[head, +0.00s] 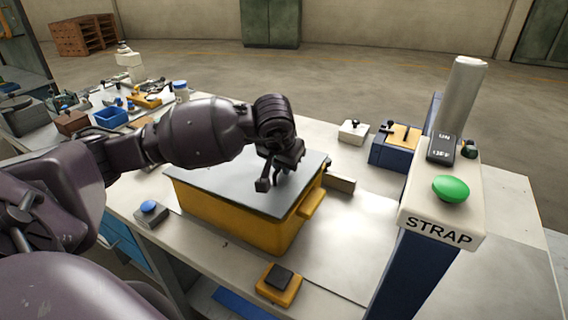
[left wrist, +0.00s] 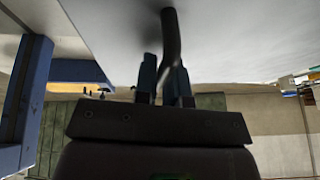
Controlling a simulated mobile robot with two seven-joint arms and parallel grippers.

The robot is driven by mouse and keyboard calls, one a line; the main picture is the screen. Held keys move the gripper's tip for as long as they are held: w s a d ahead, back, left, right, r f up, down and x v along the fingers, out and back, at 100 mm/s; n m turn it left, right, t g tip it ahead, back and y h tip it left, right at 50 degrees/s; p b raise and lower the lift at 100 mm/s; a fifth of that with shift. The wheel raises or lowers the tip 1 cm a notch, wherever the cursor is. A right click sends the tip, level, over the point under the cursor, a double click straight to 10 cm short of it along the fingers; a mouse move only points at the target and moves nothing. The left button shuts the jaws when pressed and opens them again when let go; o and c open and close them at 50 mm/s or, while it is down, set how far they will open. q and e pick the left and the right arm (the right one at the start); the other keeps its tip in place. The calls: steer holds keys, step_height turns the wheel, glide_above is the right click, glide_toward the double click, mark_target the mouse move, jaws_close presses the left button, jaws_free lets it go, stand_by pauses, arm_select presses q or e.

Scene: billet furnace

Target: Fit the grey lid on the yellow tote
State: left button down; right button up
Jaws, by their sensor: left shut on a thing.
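The yellow tote (head: 238,222) stands on the bench in the head view. The flat grey lid (head: 215,183) lies over its open top, roughly lined up with its walls. I cannot tell whether the lid is fully seated or a little above the rim. My left gripper (head: 277,181) is over the right part of the lid, shut on its handle. In the left wrist view, the dark bent handle (left wrist: 170,40) is between the fingers of the left gripper (left wrist: 163,75), with the lid's grey surface (left wrist: 235,30) behind. My right gripper is out of view.
A strap post with a green button (head: 451,189) stands right of the tote. A yellow block with a black top (head: 279,283) is in front, and a blue button box (head: 149,211) is at left. Small tools and a blue bin (head: 111,117) crowd the back left.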

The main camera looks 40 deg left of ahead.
arm_select(q)
steer(key=shift+f+b, duration=0.35)
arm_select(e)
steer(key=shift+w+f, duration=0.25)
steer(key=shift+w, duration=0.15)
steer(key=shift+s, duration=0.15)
arm_select(q)
steer(key=c, duration=1.1)
jaws_free()
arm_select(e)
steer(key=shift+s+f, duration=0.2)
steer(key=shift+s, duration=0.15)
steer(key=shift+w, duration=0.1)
